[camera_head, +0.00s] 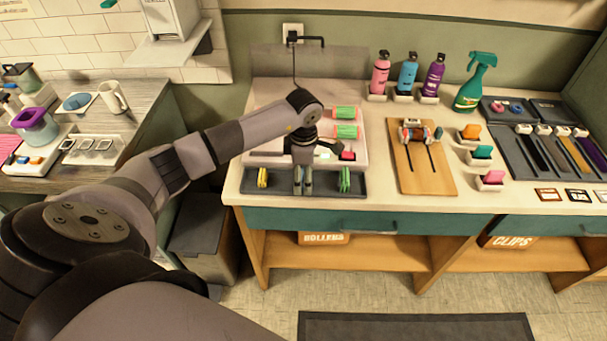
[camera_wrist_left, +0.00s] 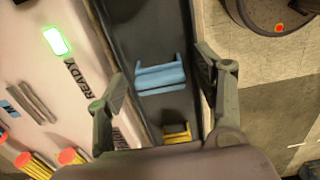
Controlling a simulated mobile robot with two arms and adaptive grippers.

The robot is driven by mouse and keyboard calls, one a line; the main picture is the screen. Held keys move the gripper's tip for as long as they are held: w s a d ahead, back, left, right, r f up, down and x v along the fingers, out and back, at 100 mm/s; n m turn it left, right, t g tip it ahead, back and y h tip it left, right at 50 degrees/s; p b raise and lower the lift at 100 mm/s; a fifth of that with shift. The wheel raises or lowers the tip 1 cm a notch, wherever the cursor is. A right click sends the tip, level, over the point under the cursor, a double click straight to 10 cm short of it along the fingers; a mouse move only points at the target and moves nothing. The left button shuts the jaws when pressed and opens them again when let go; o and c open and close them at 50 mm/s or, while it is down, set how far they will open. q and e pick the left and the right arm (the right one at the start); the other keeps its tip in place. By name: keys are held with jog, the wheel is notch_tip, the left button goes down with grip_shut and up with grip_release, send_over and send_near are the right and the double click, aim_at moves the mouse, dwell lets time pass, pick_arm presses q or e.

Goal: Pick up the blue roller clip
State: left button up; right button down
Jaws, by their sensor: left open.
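The blue roller clip (camera_wrist_left: 162,78) lies in a dark tray in the left wrist view, between my two open fingers and below them. My left gripper (camera_wrist_left: 163,95) is open and empty. In the head view my left gripper (camera_head: 303,183) points down over the middle of the dark tray (camera_head: 325,190) at the counter's front edge. There it hides the blue clip. Yellow clips (camera_head: 262,178) lie to its left and green clips (camera_head: 344,179) to its right. A yellow clip (camera_wrist_left: 177,133) also shows near the blue one in the wrist view. My right gripper is out of view.
A pale station with pink-ended green rollers (camera_head: 346,131) stands behind the tray; its lit green panel (camera_wrist_left: 56,40) shows in the wrist view. A wooden board (camera_head: 422,165), several bottles (camera_head: 407,75) and coloured holders (camera_head: 490,180) stand to the right.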

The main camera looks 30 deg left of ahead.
pick_arm(q)
jog(key=shift+c, duration=0.5)
jog(key=c, duration=0.9)
jog(key=shift+r, duration=0.1)
